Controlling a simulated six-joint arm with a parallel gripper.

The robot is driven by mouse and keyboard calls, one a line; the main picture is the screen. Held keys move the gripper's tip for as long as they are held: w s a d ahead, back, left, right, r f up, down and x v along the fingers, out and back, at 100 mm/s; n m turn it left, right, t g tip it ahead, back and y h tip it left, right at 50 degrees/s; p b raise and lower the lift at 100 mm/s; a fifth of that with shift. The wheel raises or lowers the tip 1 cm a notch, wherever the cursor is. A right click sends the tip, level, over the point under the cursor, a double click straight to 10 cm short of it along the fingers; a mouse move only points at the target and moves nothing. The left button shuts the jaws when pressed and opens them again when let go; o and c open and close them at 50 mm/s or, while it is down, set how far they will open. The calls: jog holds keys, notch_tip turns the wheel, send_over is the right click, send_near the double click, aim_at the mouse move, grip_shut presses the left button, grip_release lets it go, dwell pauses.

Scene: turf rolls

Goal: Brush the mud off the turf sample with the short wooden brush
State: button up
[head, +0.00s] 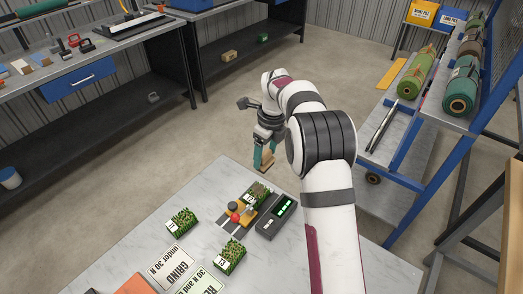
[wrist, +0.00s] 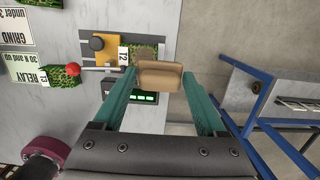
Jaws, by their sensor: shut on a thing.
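My gripper (head: 265,153) has teal fingers and is shut on a tan wooden block, which looks like the short wooden brush (wrist: 160,74). In the head view the brush (head: 266,163) hangs near the far edge of the marble-topped table. Its bristles cannot be made out. Three green speckled turf samples are on the table: one (head: 181,221) at the left, one marked T3 (head: 229,257) in front, and one marked T2 (head: 257,192) at the tester. In the wrist view T2 (wrist: 145,53) lies just left of the brush, partly hidden by it. I cannot tell mud on any sample.
A tester with a yellow plate (head: 240,213), a red knob (head: 235,217) and a dark box with a green display (head: 277,217) stands beside T2. Sign cards (head: 170,266) lie at the front. A blue rack (head: 408,125) with turf rolls is at the right.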

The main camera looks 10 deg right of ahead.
jog(key=shift+f, duration=2.9)
notch_tip(320, 180, down, 2)
jog(key=shift+s+a, duration=0.1)
jog(key=shift+s+a+r, duration=0.1)
jog(key=shift+s+a, duration=0.15)
jog(key=shift+a, duration=0.05)
jog(key=shift+c, duration=0.6)
jog(key=shift+s+a, duration=1.9)
jog(key=shift+w+d, duration=2.25)
jog(key=shift+d, duration=0.05)
jog(key=shift+s+a, duration=2.3)
jog(key=shift+s, duration=0.1)
jog(key=shift+w+d, duration=2.4)
jog(key=shift+r, duration=4.1)
